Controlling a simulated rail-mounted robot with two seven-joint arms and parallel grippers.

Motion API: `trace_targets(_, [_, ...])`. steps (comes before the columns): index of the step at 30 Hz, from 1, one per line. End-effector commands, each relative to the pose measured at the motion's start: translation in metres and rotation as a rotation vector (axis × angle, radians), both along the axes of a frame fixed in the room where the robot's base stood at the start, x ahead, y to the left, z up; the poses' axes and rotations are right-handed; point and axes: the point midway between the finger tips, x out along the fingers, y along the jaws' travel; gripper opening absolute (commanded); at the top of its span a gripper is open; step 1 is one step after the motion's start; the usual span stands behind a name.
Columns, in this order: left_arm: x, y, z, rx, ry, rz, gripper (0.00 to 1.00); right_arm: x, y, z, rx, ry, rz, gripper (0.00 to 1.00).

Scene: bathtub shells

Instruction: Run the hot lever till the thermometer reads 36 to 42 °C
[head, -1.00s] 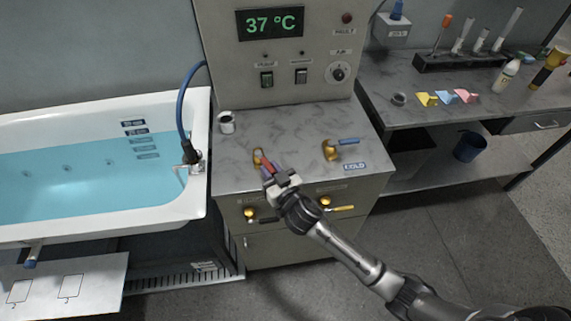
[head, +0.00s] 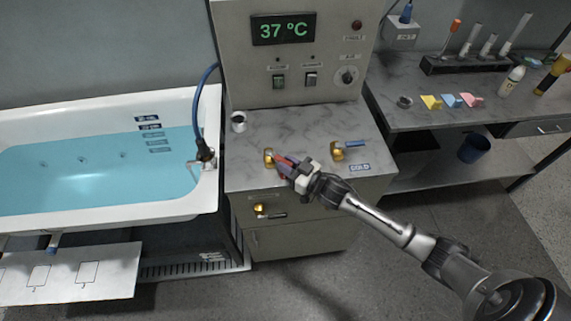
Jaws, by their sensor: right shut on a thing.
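The thermometer display (head: 283,28) on the grey panel reads 37 °C in green digits. The hot lever (head: 281,159) is red, on a brass valve (head: 268,156) standing on the marble-topped cabinet. My right gripper (head: 286,163) is shut on the red lever, which points to the right and toward the front. The fingers hide part of the lever. The cold lever (head: 355,143) is blue, on a brass valve to the right, beside a COLD label (head: 360,168). My left gripper is not in view.
The bathtub (head: 100,212) at left holds blue water; a blue hose (head: 197,100) runs to its rim. A white cup (head: 238,122) stands on the cabinet top. A side bench (head: 440,112) at right carries bottles and tubes.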

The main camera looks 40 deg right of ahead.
Motion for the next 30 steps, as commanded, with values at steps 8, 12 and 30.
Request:
trace_targets(8, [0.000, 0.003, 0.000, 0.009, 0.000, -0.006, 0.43, 0.000, 0.000, 0.001, 0.000, -0.002, 0.000, 0.25])
trace_targets(12, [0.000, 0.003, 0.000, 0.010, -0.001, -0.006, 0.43, 0.000, 0.000, 0.000, 0.000, -0.001, 0.000, 0.38])
trace_targets(30, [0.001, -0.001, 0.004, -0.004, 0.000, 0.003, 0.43, -0.027, -0.006, -0.001, 0.001, 0.003, 0.000, 0.47])
